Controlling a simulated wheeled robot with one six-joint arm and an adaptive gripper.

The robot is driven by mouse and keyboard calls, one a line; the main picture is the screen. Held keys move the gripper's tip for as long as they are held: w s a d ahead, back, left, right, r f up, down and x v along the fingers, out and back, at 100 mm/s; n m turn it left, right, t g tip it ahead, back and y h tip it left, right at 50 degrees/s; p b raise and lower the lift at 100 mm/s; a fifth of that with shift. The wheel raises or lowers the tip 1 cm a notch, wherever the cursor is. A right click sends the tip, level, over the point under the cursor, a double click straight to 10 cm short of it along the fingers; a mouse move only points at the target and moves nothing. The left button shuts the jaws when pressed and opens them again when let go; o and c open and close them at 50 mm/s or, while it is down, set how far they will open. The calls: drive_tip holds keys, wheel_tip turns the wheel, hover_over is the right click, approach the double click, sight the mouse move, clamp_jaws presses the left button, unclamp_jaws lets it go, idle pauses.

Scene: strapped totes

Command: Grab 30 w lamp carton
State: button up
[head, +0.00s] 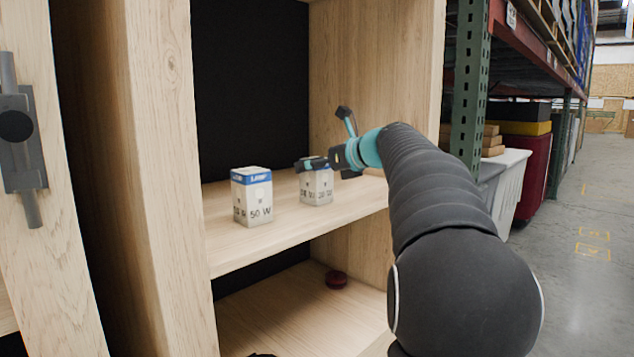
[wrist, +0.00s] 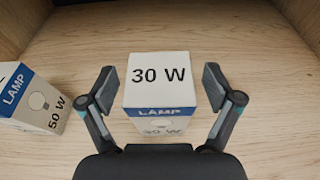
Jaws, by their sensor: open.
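The 30 W lamp carton (wrist: 158,66) is a white box with a blue band, upright on the wooden shelf. In the wrist view it stands between the two open fingers of my gripper (wrist: 160,88), with a gap on each side. In the head view the carton (head: 317,188) is partly covered by my gripper (head: 328,138) at its top. A 50 W lamp carton (head: 252,197) of the same style stands to its left, and it also shows in the wrist view (wrist: 36,98), apart from my gripper.
The wooden shelf (head: 285,233) has a front edge and side walls close by. An open cabinet door (head: 50,200) is at the left. Bare shelf lies around the cartons.

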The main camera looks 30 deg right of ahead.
drive_tip(key=c, duration=1.3)
drive_tip(key=shift+r, duration=0.1)
